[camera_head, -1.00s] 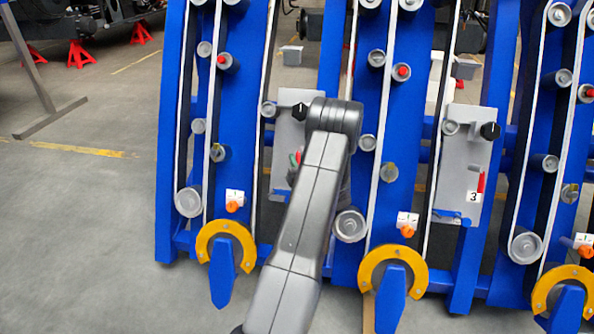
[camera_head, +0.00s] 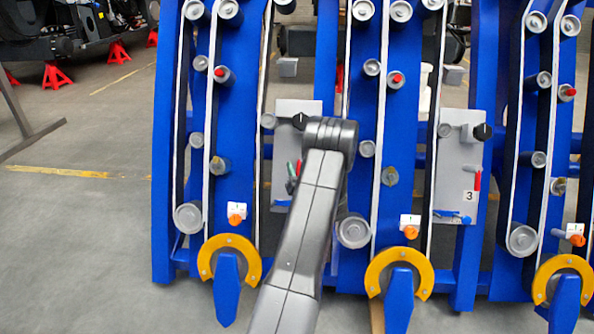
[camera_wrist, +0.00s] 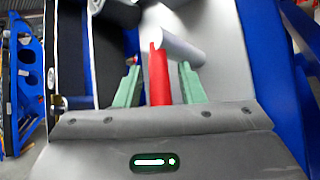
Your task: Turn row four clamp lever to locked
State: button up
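In the wrist view a red clamp lever (camera_wrist: 159,75) stands between the two green fingers of my gripper (camera_wrist: 160,83), with a gap visible on each side. The fingers are open. A grey cylinder (camera_wrist: 180,48) projects close to the lever's upper end. In the head view my gripper (camera_head: 292,170) is at the left grey plate (camera_head: 287,112), largely hidden behind my arm, and a little red shows beside it. That plate's number is hidden.
The right grey plate (camera_head: 455,160) bears the label 3 (camera_head: 469,196) and its own red lever (camera_head: 477,181). Blue frames with rollers and belts (camera_head: 235,110) surround the plates. Yellow half rings (camera_head: 208,258) stand in front below. Grey floor (camera_head: 80,235) is clear at left.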

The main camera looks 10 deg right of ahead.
jog(key=shift+s, duration=0.1)
jog(key=p+v, duration=0.2)
jog(key=v, duration=1.1)
jog(key=shift+s, duration=0.3)
jog(key=shift+w+f, duration=0.1)
jog(key=shift+w, duration=0.05)
jog(key=b+x, duration=0.2)
jog(key=x, duration=1.1)
jog(key=shift+w, duration=0.2)
jog(key=shift+w+d, duration=0.1)
